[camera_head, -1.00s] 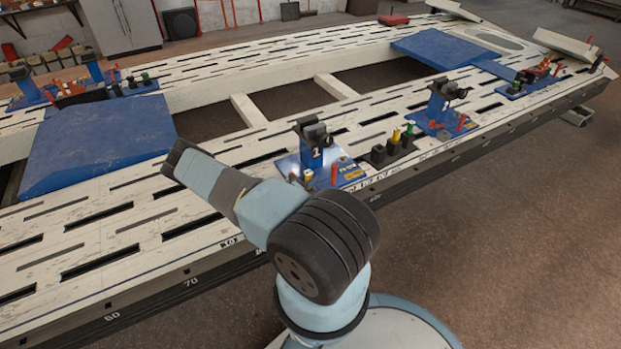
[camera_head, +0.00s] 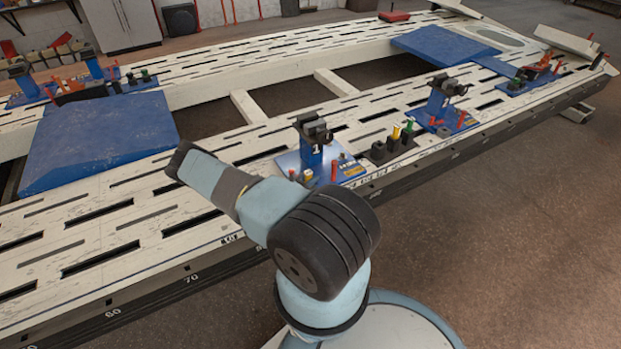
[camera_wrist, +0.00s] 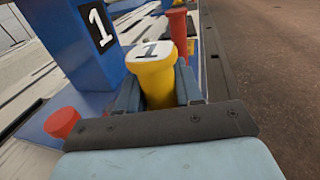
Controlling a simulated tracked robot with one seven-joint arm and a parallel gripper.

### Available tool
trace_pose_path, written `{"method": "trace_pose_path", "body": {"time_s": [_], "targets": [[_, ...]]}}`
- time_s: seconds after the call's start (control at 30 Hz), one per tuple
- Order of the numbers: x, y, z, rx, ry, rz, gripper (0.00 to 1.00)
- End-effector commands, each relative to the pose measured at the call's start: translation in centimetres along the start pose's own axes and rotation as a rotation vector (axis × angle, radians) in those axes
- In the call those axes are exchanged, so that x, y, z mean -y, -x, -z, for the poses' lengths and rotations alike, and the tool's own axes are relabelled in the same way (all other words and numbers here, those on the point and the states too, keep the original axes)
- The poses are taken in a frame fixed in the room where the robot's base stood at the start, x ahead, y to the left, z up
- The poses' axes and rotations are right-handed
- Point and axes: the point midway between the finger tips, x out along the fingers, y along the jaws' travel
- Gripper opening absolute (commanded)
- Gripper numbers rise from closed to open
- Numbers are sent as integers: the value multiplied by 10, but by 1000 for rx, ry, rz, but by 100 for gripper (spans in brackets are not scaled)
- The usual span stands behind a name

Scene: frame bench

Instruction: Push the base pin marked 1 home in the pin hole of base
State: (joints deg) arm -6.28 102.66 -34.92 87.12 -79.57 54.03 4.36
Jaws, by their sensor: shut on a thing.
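The yellow base pin (camera_wrist: 152,75) has a white top marked 1. In the wrist view it stands upright between the fingers of my gripper (camera_wrist: 158,92), which is shut on it. Its lower end and the pin hole are hidden behind the gripper, so I cannot tell how deep it sits. The blue post marked 1 (camera_wrist: 75,45) rises just to the left of the pin. In the head view this post (camera_head: 312,155) stands on its blue base (camera_head: 350,170) at the bench's near edge. My gripper cannot be made out there.
A red pin (camera_wrist: 178,30) stands close behind the yellow pin, and a red knob (camera_wrist: 62,122) is at the lower left. A dark holder with coloured pins (camera_head: 393,147) and another blue post (camera_head: 438,105) stand farther right along the bench (camera_head: 130,215). Floor is clear on the right.

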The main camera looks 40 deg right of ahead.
Motion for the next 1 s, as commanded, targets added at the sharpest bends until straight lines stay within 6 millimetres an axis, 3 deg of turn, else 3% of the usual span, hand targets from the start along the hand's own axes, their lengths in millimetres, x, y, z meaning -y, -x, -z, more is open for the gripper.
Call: {"method": "trace_pose_path", "body": {"time_s": [0.6,0.63,0.9,1.0], "targets": [[0,0,12,1,0,1,0],[0,0,12,1,0,1,37],[0,0,12,0,0,1,63],[0,0,12,0,0,1,65]]}}
